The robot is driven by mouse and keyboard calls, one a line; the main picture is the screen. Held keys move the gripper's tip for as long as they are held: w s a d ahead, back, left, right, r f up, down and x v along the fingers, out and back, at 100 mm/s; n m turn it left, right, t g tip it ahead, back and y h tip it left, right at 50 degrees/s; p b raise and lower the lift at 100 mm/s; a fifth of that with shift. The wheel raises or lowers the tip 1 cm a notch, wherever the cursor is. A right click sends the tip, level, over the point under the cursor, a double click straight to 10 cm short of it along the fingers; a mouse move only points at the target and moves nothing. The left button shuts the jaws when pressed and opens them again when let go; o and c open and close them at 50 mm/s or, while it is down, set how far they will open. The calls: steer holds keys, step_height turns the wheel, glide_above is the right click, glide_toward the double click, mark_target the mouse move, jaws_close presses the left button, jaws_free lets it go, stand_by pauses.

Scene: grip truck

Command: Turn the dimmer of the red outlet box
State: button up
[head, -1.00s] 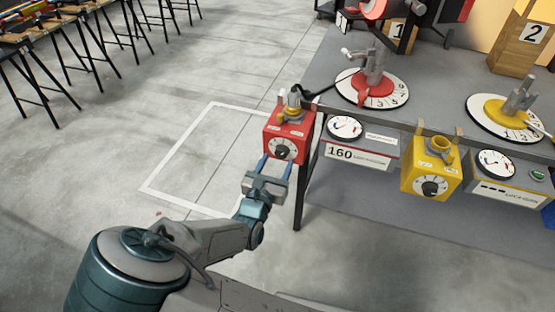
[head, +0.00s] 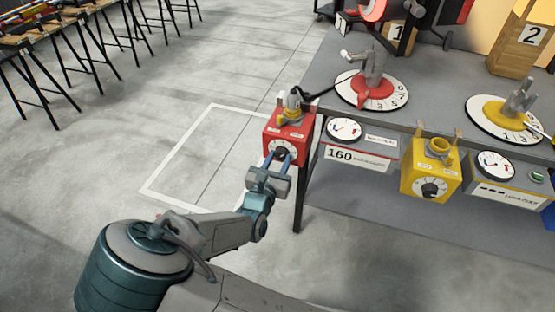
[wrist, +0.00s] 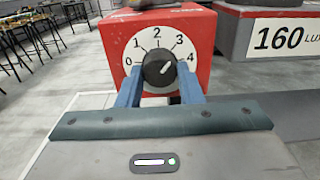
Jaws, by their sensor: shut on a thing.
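The red outlet box (head: 285,124) hangs at the left end of the grey table and fills the top middle of the wrist view (wrist: 197,30). Its front has a white dial (wrist: 134,55) numbered 0 to 4 and a dark round dimmer knob (wrist: 159,68). The knob's white mark points up and right, roughly between 3 and 4. My gripper (head: 280,155) reaches up to the dial, with its two blue fingers (wrist: 159,72) on either side of the knob, shut on it. The fingertips partly cover the dial's lower sides.
A meter panel reading 160 (head: 357,158) sits just right of the red box. A yellow outlet box (head: 432,172) hangs farther right. The table (head: 325,75) carries round dials with clamps. The floor left of the red box is open.

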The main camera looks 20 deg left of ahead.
steer(key=shift+r+p, duration=0.15)
steer(key=shift+p, duration=0.15)
steer(key=shift+r+n+p, duration=0.15)
steer(key=shift+n+p, duration=0.65)
steer(key=shift+p, duration=0.25)
steer(key=n+p, duration=0.2)
steer(key=p, duration=0.2)
steer(key=n+p, duration=0.7)
steer(key=shift+n, duration=0.3)
steer(key=n+p, duration=0.3)
steer(key=n, duration=0.3)
steer(key=shift+d, duration=0.1)
steer(key=n+p, duration=0.1)
steer(key=n, duration=0.5)
steer(key=shift+f+n+p, duration=0.2)
steer(key=shift+n+p, duration=0.1)
steer(key=shift+p, duration=0.05)
steer(key=o, duration=1)
